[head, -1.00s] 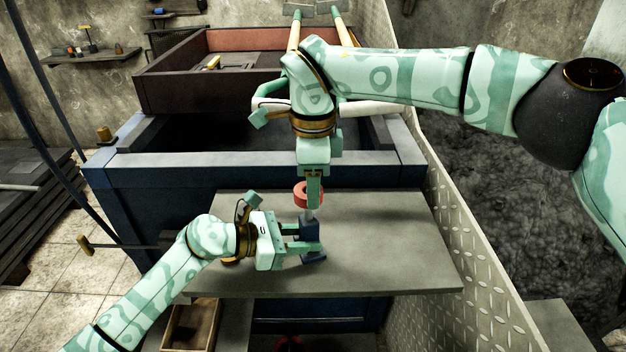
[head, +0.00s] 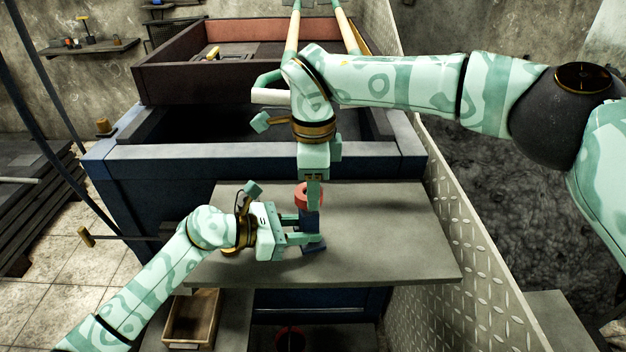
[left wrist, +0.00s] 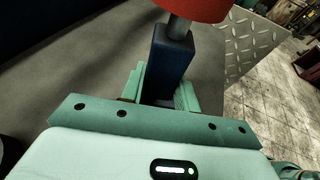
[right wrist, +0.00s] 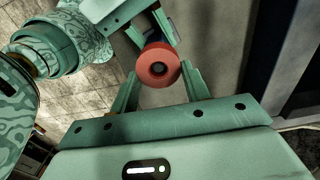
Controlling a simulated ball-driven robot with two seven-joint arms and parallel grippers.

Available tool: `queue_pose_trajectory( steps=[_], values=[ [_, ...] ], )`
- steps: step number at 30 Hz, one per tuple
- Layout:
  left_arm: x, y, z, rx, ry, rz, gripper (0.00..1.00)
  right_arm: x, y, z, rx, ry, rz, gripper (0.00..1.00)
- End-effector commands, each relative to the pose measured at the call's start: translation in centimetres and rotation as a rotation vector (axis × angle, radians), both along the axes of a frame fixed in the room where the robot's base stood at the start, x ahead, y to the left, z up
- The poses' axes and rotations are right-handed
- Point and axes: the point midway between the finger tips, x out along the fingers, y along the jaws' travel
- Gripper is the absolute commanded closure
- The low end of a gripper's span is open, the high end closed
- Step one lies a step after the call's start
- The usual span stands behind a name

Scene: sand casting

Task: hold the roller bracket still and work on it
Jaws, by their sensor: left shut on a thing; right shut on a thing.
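The roller bracket (head: 311,224) is a dark blue upright block with a flat foot on the grey table. My left gripper (head: 307,230) comes from the left, shut on the block; the left wrist view shows the block (left wrist: 171,65) between its fingers. A red round piece (head: 303,198) sits above the block, with a grey shaft (left wrist: 179,29) below it reaching the block's top. My right gripper (head: 313,189) points down from above, shut on the red piece. The right wrist view shows the red piece (right wrist: 153,68) end-on with a dark centre. Whether the shaft enters the block is unclear.
The grey tabletop (head: 400,245) is mostly bare around the bracket. A blue bin (head: 180,160) with a brown frame (head: 155,85) stands behind. A diamond-plate panel (head: 470,260) bounds the right side. A wooden box (head: 190,318) sits below the front left.

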Motion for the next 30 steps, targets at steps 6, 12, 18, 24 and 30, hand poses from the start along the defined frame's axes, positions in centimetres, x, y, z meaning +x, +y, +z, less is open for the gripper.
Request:
queue_pose_trajectory(
  steps=[6, 12, 18, 24, 30],
  values=[
    [0.0, 0.0, 0.0, 0.000, 0.000, 0.000, 0.82, 0.0, 0.0, -0.6, 0.000, 0.001, 0.000, 0.76],
    [0.0, 0.0, 0.0, 0.000, 0.000, 0.000, 0.82, 0.0, 0.0, -1.1, 0.000, 0.001, 0.000, 0.76],
    [0.0, 0.0, 0.0, 0.000, 0.000, 0.000, 0.82, 0.0, 0.0, -1.6, 0.000, 0.000, 0.000, 0.76],
    [0.0, 0.0, 0.0, 0.000, 0.000, 0.000, 0.82, 0.0, 0.0, -2.1, 0.000, 0.001, 0.000, 0.76],
    [0.0, 0.0, 0.0, 0.000, 0.000, 0.000, 0.82, 0.0, 0.0, -2.2, 0.000, 0.000, 0.000, 0.28]
  ],
)
